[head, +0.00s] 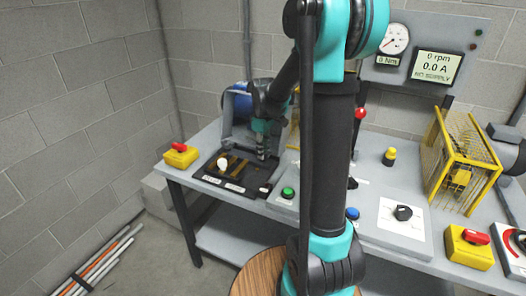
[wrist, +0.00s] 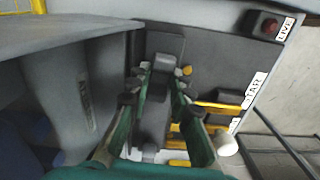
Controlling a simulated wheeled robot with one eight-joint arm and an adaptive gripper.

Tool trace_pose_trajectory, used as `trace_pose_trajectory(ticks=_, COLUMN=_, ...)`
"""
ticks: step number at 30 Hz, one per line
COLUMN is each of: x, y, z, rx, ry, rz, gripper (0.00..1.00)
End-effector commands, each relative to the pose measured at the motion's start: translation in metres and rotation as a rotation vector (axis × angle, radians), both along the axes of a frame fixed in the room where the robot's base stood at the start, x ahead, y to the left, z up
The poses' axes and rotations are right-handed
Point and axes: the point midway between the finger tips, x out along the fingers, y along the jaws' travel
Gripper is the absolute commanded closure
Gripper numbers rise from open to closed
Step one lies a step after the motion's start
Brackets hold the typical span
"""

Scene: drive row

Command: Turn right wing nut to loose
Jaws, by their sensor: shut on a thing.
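The black terminal board (head: 228,186) lies on the left part of the bench, with brass-yellow bars (head: 238,168) and a white knob (head: 223,164). My gripper (head: 262,153) points down at the right part of this board. In the wrist view my gripper (wrist: 162,82) has its two green fingers on either side of a small grey piece (wrist: 157,92), which looks like the right wing nut. The fingers are closed on it. Its wings and the stud are mostly hidden, so its turn angle cannot be told. The yellow bars (wrist: 217,107) and white knob (wrist: 227,144) lie beside the fingers.
A grey housing (wrist: 70,80) stands close beside the fingers. A red lamp (wrist: 269,25) sits by the LIVE label. On the bench are a red-and-yellow switch (head: 181,155), a green button (head: 288,192) and a yellow cage (head: 455,165). The panel display (head: 437,66) reads 0 rpm.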

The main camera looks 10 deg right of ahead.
Motion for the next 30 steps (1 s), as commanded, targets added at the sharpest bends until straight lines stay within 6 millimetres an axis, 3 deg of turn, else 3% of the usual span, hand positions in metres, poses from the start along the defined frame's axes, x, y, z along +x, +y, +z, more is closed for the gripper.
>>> trace_pose_trajectory(ticks=23, x=0.0008, y=0.0, z=0.0003, rx=0.0, ry=-0.001, rz=0.097, gripper=1.0)
trace_pose_trajectory(ticks=24, x=0.0008, y=0.0, z=0.0003, rx=0.0, ry=-0.001, rz=0.097, gripper=0.75)
trace_pose_trajectory(ticks=28, x=0.0005, y=0.0, z=0.0002, rx=-0.001, ry=-0.001, rz=0.096, gripper=0.59)
trace_pose_trajectory(ticks=30, x=0.0004, y=0.0, z=0.0002, rx=-0.001, ry=-0.001, rz=0.096, gripper=0.59)
